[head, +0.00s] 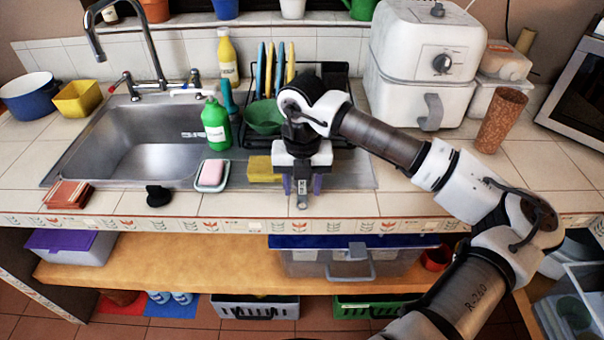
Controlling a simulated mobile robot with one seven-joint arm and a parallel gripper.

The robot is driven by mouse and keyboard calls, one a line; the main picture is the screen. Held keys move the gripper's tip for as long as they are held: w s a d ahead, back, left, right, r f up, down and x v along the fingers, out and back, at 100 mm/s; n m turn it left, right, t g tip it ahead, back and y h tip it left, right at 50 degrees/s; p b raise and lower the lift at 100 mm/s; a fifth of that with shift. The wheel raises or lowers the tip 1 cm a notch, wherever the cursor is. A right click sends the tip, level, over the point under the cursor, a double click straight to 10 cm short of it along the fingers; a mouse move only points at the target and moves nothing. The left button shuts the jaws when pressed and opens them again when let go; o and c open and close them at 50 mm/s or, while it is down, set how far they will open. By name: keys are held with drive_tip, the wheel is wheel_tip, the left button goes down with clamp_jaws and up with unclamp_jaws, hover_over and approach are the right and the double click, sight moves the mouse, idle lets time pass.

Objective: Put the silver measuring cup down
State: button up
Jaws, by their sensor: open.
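My gripper (303,186) points down over the front part of the tiled counter, right of the sink. Its two fingers are apart. A small silver piece, which looks like the silver measuring cup (302,201), shows between and just below the fingertips, close to the counter's front edge. It seems to rest on the counter, but my gripper hides most of it and I cannot tell whether a finger touches it.
A yellow sponge (263,169) lies just left of my gripper, beside a soap dish (212,176) with pink soap. A dish rack with a green bowl (264,117) stands behind. A white air fryer (425,60) is at back right. The counter right of my gripper is clear.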

drive_tip(key=shift+f, duration=1.1)
clamp_jaws()
drive_tip(key=shift+r, duration=0.1)
